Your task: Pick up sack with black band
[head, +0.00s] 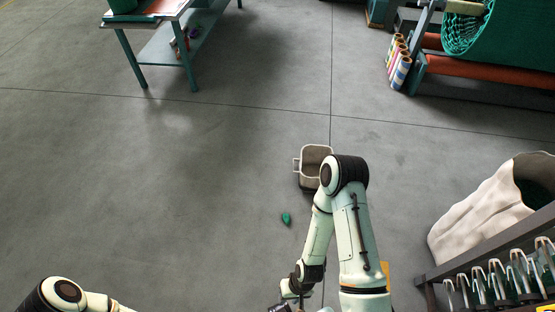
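A large off-white sack (478,222) stands on the floor at the right, partly behind a dark rack. Its mouth is open and dark, with something green inside. I cannot make out a black band on it. My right arm bends in the middle of the view, and its gripper (284,304) is at the bottom edge, mostly cut off, well left of the sack. Whether it is open or shut does not show. Only part of my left arm shows at the bottom left; its gripper is out of view.
A grey bin (311,157) stands behind my right elbow, with a small green object (286,218) on the floor nearby. A rack with metal hooks (497,281) borders the sack. A teal table (160,45) and netting rolls (490,66) stand farther back. The left floor is clear.

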